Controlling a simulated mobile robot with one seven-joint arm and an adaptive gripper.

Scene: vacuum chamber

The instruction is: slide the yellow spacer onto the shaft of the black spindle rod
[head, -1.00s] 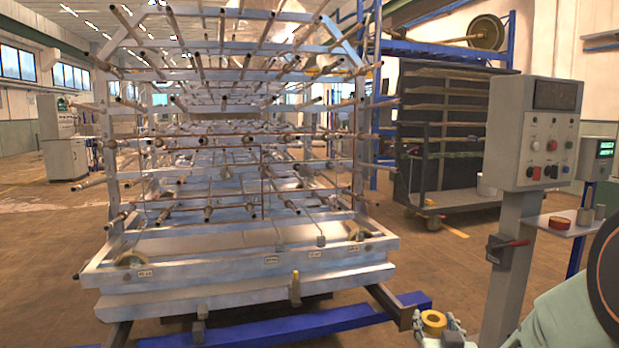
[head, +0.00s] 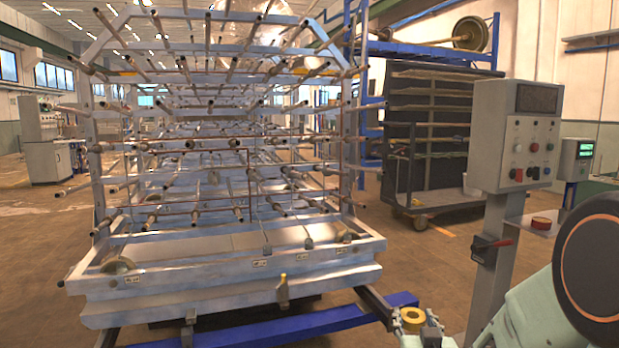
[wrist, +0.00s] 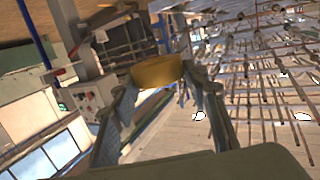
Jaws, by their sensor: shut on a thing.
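The yellow spacer (head: 412,317) is a short, thick ring near the bottom edge of the head view, low in front of the rack. My gripper (wrist: 160,82) is shut on the spacer, with one finger on each side of it; the spacer also shows in the wrist view (wrist: 157,71). In the head view the spacer's hole faces up and towards the camera, and nothing is seen through it. Many thin rods stick out of the rack, and I cannot tell which is the black spindle rod. The spacer is apart from all of them.
The large metal rack (head: 225,282) with protruding rods fills the left and middle. A blue floor beam (head: 290,330) runs below it. A grey control box (head: 517,135) on a post stands at right. A dark cart (head: 435,140) stands behind. Open floor lies between rack and cart.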

